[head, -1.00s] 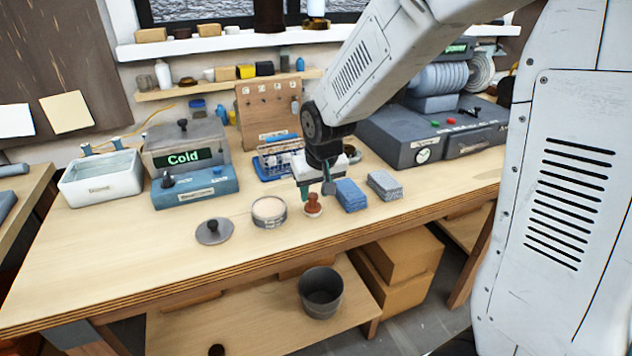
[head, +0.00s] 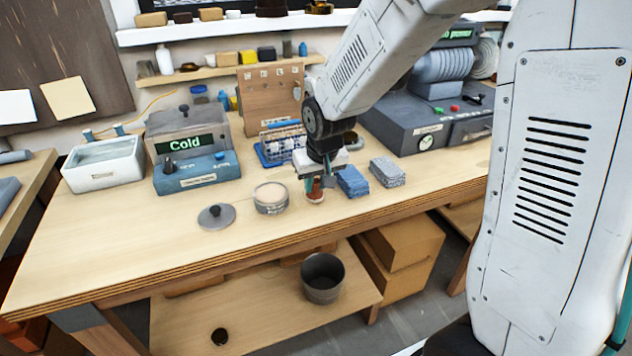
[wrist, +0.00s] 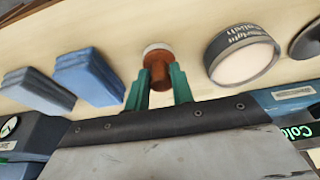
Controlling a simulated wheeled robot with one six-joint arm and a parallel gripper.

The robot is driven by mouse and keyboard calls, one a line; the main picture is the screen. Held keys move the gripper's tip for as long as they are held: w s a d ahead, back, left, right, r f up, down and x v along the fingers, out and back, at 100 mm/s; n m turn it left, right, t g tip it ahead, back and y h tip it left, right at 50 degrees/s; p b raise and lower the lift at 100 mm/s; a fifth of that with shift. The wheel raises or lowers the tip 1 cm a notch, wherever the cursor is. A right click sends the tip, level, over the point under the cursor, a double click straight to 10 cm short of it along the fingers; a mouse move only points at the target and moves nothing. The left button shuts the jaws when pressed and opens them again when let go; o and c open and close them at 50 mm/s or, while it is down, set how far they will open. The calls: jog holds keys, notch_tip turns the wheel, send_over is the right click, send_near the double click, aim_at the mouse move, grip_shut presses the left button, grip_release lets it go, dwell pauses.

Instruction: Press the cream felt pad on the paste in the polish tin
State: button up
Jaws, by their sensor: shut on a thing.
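The felt pad has a brown knob handle and a pale cream bottom (wrist: 157,48); it stands on the bench right of the polish tin. My gripper (wrist: 160,80) is shut on the brown handle, with a green finger on each side; in the head view my gripper (head: 316,186) hides much of the pad (head: 316,197). The round polish tin (head: 270,205) is open, with pale paste (wrist: 246,62) inside. The tin's grey lid (head: 215,217) with a dark knob lies left of it.
Blue cloth stacks (head: 352,181) and grey-blue cloth stacks (head: 387,172) lie close right of my gripper. A blue heater box reading Cold (head: 195,175), a white basin (head: 105,168) and a blue rack (head: 280,147) stand behind. The bench front is clear.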

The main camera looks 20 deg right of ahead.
jog(key=shift+r, duration=2.45)
